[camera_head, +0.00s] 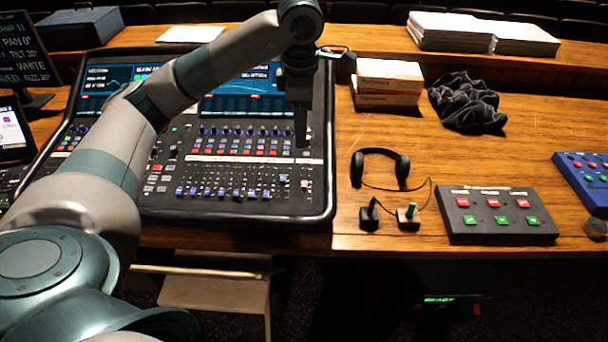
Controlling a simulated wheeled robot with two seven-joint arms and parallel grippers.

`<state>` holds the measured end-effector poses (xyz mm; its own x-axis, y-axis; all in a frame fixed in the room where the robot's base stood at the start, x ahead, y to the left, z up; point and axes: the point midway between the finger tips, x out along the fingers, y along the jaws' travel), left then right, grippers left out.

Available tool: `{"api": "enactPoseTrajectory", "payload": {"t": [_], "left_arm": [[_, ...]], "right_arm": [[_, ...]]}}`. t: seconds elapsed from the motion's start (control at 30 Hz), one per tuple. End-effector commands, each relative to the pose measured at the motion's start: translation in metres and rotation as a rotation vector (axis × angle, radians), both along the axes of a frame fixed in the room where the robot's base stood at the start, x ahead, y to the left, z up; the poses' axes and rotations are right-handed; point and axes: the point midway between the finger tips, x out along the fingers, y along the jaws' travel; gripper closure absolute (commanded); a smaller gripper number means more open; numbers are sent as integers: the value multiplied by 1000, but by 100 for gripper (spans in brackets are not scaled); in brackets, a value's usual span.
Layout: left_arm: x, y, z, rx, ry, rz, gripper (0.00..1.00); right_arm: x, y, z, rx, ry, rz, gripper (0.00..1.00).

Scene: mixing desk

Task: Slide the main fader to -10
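The mixing desk (320,185) lies at the left of the wooden table, a dark console with screens at the back, rows of knobs and buttons, and a row of small faders along the front. A pale fader cap (304,184) sits apart at the right end of this row and looks like the main fader; its scale is too small to read. My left gripper (301,143) points down over the right part of the console, behind that cap in the picture and apart from it. Its dark fingers overlap in this view, so their opening is unclear. My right gripper is not in view.
Monitors (22,50) stand at the far left.

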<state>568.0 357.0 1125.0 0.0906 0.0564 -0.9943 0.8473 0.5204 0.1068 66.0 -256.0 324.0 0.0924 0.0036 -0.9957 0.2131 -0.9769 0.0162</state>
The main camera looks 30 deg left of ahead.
Motion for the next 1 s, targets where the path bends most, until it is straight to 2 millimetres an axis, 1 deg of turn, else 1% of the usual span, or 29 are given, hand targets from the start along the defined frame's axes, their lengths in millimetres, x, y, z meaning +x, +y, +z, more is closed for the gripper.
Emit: {"api": "enactPoseTrajectory", "payload": {"t": [0.27,0.43,0.57,0.6,1.0], "left_arm": [[1,-1,-6,-2,1,-1,62],[1,0,-18,-3,3,-1,62],[2,0,-31,-2,4,-2,62],[3,1,-36,-2,5,0,62],[9,5,-107,-2,6,0,62]], "right_arm": [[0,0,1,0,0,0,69],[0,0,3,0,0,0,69],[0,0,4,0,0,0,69],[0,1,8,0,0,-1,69],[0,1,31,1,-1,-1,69]]}}
